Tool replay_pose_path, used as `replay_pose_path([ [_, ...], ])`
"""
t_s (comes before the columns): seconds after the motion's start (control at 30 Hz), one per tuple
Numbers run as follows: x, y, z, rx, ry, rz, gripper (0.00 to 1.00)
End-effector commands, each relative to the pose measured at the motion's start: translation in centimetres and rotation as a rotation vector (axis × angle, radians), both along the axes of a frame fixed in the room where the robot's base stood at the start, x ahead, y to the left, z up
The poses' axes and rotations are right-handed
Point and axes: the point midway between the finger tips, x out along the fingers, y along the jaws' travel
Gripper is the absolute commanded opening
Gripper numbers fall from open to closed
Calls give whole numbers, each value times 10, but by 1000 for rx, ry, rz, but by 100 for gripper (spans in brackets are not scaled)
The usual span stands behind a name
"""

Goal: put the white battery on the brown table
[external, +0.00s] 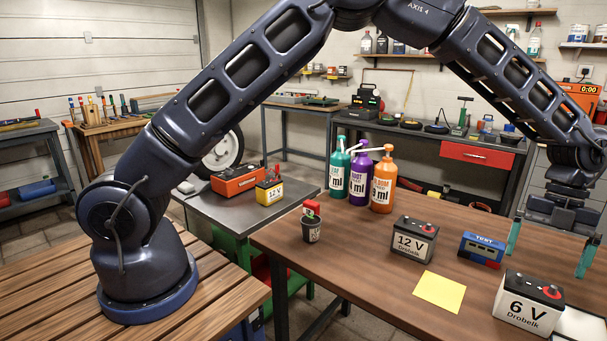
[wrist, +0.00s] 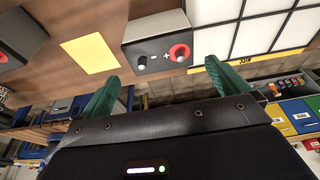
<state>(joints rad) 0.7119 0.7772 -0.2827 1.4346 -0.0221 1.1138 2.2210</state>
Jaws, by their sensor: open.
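The white battery (external: 524,304), marked 6 V, has a dark top with a red terminal and stands upright at the right front of the brown table (external: 370,278). In the wrist view the battery (wrist: 155,28) shows its terminals just beyond my fingers. My gripper (external: 551,246) is open and empty, above and behind the battery in the external view. In the wrist view the fingers of my gripper (wrist: 162,76) are spread, one towards each side of the battery, with no visible contact.
A grey 12 V battery (external: 413,241), a blue tester (external: 481,249), a yellow sheet (external: 439,291), a small cup (external: 311,229) and several bottles (external: 383,184) are on the brown table. A white gridded panel (wrist: 252,32) lies beside the white battery. A yellow battery (external: 269,192) stands on a grey table.

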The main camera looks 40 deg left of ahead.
Motion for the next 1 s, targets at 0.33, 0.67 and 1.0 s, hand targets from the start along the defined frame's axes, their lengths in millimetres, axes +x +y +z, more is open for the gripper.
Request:
replay_pose_path([
  [0.33, 5, 0, 21, 0, -1, -1, 100],
  [0.67, 28, 53, 73, 29, -56, 206, 100],
  [1.0, 48, 175, 164, 81, -152, 676, 100],
])
